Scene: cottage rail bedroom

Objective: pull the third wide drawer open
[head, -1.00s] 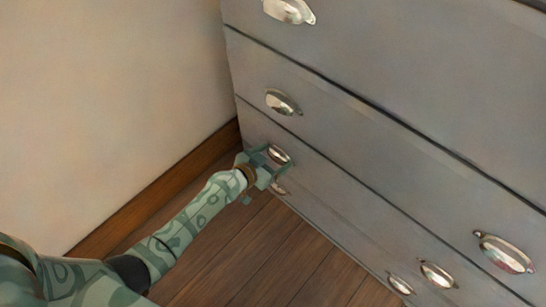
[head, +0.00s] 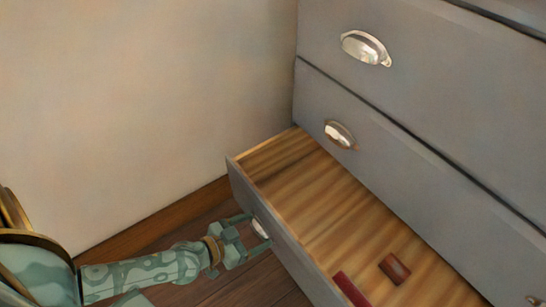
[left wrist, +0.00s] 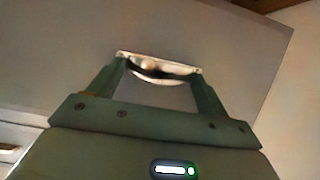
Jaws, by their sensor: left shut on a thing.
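The third wide drawer (head: 297,262) of the grey dresser stands well out from the front, with its striped wooden inside showing. Its metal cup handle (head: 261,228) is on the drawer front, partly covered by my left gripper (head: 256,231). My left gripper is shut on this handle, with one finger at each end of it. In the left wrist view, the handle (left wrist: 160,67) lies between the two fingers against the grey front. My right gripper is in neither view.
A brown block (head: 394,269) and a dark red thing (head: 350,288) lie inside the drawer. The two drawers above, with handles (head: 365,48) and (head: 340,134), are closed. A plain wall (head: 150,100) stands left; wooden floor (head: 200,212) lies below.

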